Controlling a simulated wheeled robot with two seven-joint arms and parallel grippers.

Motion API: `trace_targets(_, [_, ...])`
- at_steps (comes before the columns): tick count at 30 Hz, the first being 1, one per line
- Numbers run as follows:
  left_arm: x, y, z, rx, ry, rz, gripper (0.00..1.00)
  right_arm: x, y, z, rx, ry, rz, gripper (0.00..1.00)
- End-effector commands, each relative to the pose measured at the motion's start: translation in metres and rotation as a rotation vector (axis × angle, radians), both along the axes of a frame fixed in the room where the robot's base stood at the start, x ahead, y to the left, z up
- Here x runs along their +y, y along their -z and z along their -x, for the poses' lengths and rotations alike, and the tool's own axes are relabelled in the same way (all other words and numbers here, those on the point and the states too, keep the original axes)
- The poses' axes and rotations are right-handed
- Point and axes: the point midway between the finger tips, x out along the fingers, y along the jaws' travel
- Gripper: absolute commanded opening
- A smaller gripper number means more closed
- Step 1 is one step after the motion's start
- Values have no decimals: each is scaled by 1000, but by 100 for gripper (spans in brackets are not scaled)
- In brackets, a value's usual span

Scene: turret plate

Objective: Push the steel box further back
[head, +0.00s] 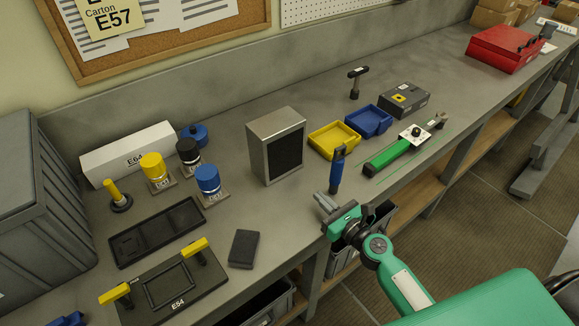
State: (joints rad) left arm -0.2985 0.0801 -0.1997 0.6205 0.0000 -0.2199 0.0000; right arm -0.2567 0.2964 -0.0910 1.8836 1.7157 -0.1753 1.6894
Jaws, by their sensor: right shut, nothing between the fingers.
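The steel box (258,150) stands upright on the grey workbench, left of the yellow tray, with a dark panel on its front right face. My right gripper (326,203) is shut and empty near the bench's front edge. It is in front of the steel box and to its right, apart from it. My left gripper is not in view.
A blue-handled tool (336,172) stands close behind my right gripper. A yellow tray (334,139) and a blue tray (369,121) sit right of the box. A black block (243,249) lies in front. Bare bench shows behind the box, before the back wall.

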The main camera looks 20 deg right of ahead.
Motion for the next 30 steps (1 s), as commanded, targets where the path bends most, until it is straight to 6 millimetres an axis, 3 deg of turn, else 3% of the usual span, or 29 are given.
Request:
trace_targets(6, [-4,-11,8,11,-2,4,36,10,-4,-29,-2,0,-2,0])
trace_targets(21, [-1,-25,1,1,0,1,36,40,-2,-109,-2,-1,-1,0])
trace_targets(30, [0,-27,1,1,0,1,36,46,-1,-127,-1,0,1,0])
